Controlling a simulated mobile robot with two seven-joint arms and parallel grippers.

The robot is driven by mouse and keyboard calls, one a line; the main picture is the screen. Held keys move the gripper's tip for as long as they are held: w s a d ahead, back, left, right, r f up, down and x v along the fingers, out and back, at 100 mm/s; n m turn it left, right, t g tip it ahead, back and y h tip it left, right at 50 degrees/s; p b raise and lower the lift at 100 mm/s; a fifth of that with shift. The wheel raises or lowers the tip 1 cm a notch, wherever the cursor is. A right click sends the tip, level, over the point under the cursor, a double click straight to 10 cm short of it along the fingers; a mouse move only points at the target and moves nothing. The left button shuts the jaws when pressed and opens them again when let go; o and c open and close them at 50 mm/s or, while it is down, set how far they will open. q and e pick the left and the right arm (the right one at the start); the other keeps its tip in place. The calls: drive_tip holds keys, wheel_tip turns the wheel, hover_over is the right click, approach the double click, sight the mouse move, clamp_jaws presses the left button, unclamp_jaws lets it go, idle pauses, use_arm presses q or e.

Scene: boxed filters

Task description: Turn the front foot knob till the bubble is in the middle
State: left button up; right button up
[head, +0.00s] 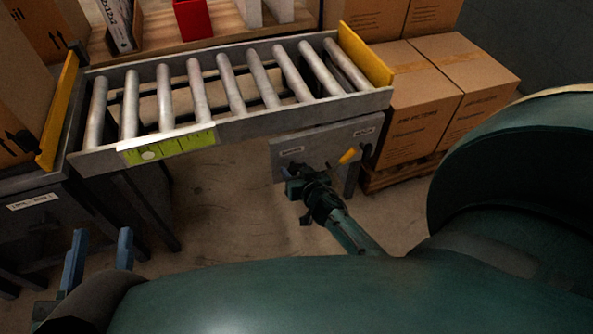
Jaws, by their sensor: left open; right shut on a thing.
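The spirit level (180,148) is a yellow-green strip on the conveyor's front rail. Its pale round bubble (148,155) lies left of the strip's middle. A grey panel (325,145) below the conveyor's right part carries two small labels, too small to read for certain. My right gripper (292,180) is at the panel's lower left, under the left label, shut on a knob that its fingers mostly hide. A yellow lever (350,155) sticks out under the right label, with a dark knob beside it. My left gripper (98,250) is open and empty at lower left, away from the conveyor.
The roller conveyor (240,122) has yellow end plates. Cardboard boxes (425,100) stand on a pallet at right, and a box (22,110) stands at left. A shelf behind holds a red bin (192,20). The floor (215,205) under the conveyor is clear.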

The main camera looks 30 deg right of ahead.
drive_tip(key=shift+r+y, duration=0.1)
drive_tip(key=shift+y, duration=0.2)
